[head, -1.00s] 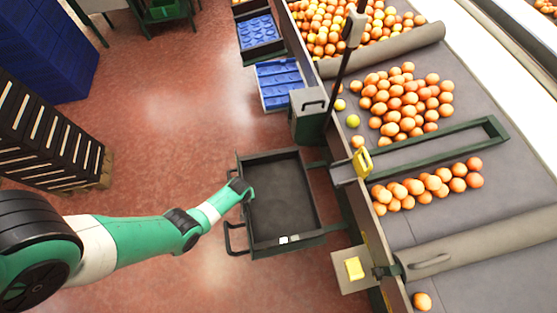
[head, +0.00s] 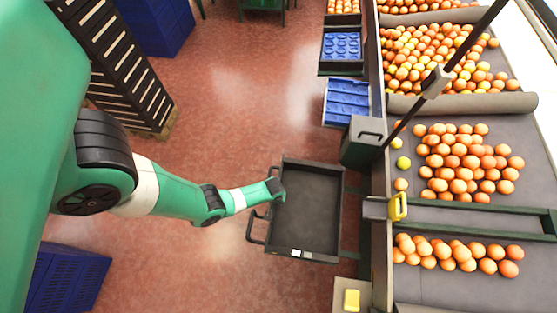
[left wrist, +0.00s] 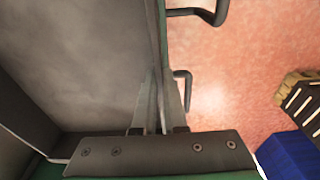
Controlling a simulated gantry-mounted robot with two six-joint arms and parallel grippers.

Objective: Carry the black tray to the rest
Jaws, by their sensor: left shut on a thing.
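The black tray (head: 310,205) is empty inside and shows beside the conveyor in the head view. Its handle loops stick out on its left side. My left gripper (head: 277,188) is shut on the tray's left wall. In the left wrist view, the fingers (left wrist: 158,105) straddle the wall, with the tray's grey floor (left wrist: 70,65) to the left and handles to the right. My right gripper is not in view.
The conveyor (head: 440,216) with orange piles runs along the right. A dark green box (head: 362,142) and blue trays (head: 346,98) stand beyond the tray. A stack of black crates (head: 118,62) and a blue crate (head: 68,280) are left. Red floor between is clear.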

